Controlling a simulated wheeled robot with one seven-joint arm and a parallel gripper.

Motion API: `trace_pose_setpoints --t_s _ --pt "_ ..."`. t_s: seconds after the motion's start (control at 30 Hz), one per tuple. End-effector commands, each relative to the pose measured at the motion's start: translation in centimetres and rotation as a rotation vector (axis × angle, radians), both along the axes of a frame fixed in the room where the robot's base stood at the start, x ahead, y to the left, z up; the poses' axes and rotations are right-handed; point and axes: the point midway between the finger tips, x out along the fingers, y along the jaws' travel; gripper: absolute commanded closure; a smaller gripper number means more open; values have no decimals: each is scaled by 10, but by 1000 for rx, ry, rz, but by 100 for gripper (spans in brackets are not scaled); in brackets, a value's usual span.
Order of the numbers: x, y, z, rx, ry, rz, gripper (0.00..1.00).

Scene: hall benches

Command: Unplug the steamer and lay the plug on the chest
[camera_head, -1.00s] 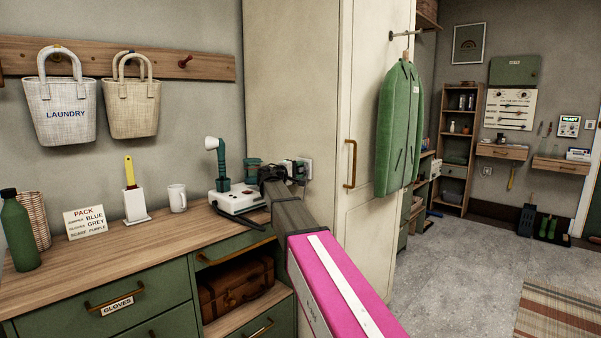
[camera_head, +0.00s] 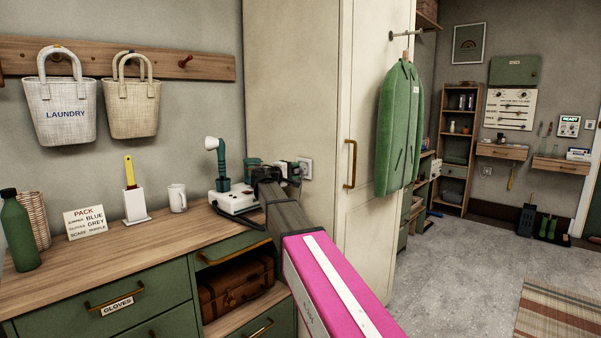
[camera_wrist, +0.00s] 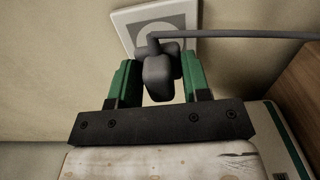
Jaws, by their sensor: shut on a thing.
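The grey plug (camera_wrist: 160,68) is between the green fingers of my gripper (camera_wrist: 157,82) in the wrist view, with its grey cord running to the right. My gripper is shut on it in front of the white wall socket (camera_wrist: 128,20). The plug overlaps the socket's face there, and whether its pins are clear is hidden. In the head view my gripper (camera_head: 291,172) is just left of the socket (camera_head: 306,168). The white and green steamer (camera_head: 235,199) stands on the right end of the wooden top of the green chest (camera_head: 165,232).
A white mug (camera_head: 177,198), a brush holder (camera_head: 135,206), a PACK sign (camera_head: 88,222) and a green bottle (camera_head: 18,232) stand on the chest. Its front middle top is bare. A tall cream cupboard (camera_head: 290,80) rises beside the chest's right end.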

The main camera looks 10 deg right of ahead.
Motion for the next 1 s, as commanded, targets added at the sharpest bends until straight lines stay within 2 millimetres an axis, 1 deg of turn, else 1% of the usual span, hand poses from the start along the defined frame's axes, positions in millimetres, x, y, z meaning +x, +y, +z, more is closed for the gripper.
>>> trace_pose_setpoints --t_s 0.6,1.0 --pt "-13 18 0 0 0 1 94" --pt "-19 26 0 0 0 -1 94"
